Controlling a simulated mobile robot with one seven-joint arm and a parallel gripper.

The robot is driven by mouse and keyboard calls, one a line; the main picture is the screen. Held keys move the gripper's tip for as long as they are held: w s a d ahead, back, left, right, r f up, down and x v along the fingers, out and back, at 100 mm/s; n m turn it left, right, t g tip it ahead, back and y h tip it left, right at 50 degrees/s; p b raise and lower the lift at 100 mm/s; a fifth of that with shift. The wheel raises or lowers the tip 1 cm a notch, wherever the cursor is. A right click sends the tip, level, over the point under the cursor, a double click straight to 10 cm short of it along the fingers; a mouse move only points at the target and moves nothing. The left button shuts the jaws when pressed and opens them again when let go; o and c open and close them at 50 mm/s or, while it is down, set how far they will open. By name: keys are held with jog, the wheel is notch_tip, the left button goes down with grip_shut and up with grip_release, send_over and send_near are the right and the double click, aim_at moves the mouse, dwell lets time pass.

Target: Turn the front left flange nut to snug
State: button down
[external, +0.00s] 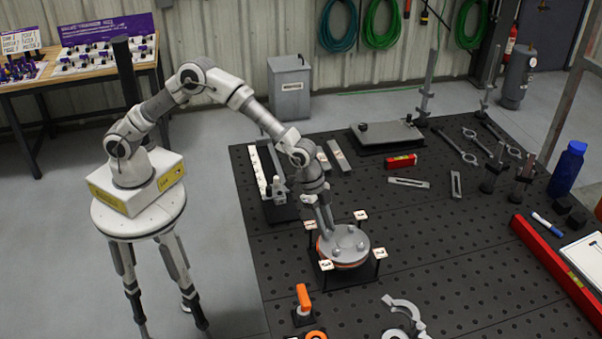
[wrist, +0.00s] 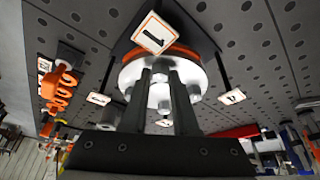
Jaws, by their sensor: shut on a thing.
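The round grey flange (external: 349,240) sits on an orange ring above a black base, with several nuts on its top. My gripper (external: 327,231) points down at the left part of the flange. In the wrist view, my gripper (wrist: 161,73) has its two dark fingers closed around a flange nut (wrist: 160,66), close to the tag marked 1 (wrist: 155,32). The fingers hide part of this nut. Other flange nuts show beside the fingers, one at the right (wrist: 194,92) and one between them lower down (wrist: 165,105). The turning angle of the held nut cannot be told.
Numbered tags on thin posts stand around the flange, one at the front left (external: 326,265) and one at the right (external: 380,253).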

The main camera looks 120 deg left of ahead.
jog(key=shift+r+m, duration=0.1)
jog(key=shift+m, duration=0.2)
jog(key=c, duration=0.7)
grip_release()
jog(key=v, duration=1.1)
jog(key=b+v, duration=0.1)
jog(key=v, duration=0.5)
jog(key=shift+s+a+r, duration=0.1)
jog(key=shift+a+r, duration=0.1)
jog(key=shift+a, duration=0.05)
